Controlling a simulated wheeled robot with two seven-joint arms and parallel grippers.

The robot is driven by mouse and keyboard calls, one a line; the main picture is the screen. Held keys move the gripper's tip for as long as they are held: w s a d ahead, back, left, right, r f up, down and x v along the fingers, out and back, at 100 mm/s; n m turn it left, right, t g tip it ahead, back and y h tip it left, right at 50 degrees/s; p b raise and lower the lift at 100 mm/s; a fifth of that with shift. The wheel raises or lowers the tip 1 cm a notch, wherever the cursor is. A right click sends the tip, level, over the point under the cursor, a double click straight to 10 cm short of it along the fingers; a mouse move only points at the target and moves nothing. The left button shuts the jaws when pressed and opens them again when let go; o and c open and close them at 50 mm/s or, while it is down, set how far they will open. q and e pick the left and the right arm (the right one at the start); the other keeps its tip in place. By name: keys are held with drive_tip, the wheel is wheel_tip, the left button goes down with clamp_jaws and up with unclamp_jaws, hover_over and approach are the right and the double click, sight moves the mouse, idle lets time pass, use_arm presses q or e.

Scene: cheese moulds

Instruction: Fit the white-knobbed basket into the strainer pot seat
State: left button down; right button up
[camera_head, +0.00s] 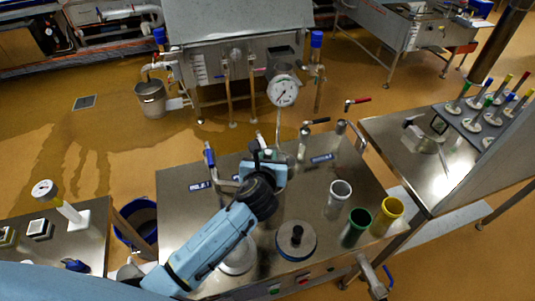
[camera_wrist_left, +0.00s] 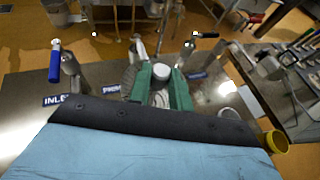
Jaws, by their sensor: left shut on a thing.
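My left gripper (camera_head: 268,160) reaches in over the steel table, and its fingertips are largely hidden in the head view. In the left wrist view its two green fingers (camera_wrist_left: 166,88) are shut on the white-knobbed basket, with the round white knob (camera_wrist_left: 161,72) between them. The basket body is mostly hidden by the fingers and the wrist. A grey mesh-like round shape shows just left of the fingers; I cannot tell whether it is the basket or the strainer pot. I cannot clearly pick out the pot seat. My right gripper is not in view.
On the steel table (camera_head: 185,235), a silver cup (camera_head: 339,197), a green cup (camera_head: 355,228) and a yellow cup (camera_head: 387,214) stand at right. A round lid with a dark knob (camera_head: 297,239) lies near the front. A blue-handled valve (camera_head: 210,157) and a pressure gauge (camera_head: 283,91) rise near the gripper.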

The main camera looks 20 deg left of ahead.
use_arm(q)
drive_tip(key=shift+f+b, duration=0.75)
drive_tip(key=shift+f, duration=0.7)
drive_tip(key=shift+p, duration=0.4)
drive_tip(key=shift+p, duration=0.55)
idle(0.5)
wheel_tip(320, 180, down, 10)
drive_tip(key=b, duration=0.6)
drive_tip(key=shift+r+b, duration=0.15)
drive_tip(key=shift+b, duration=0.2)
idle(2.9)
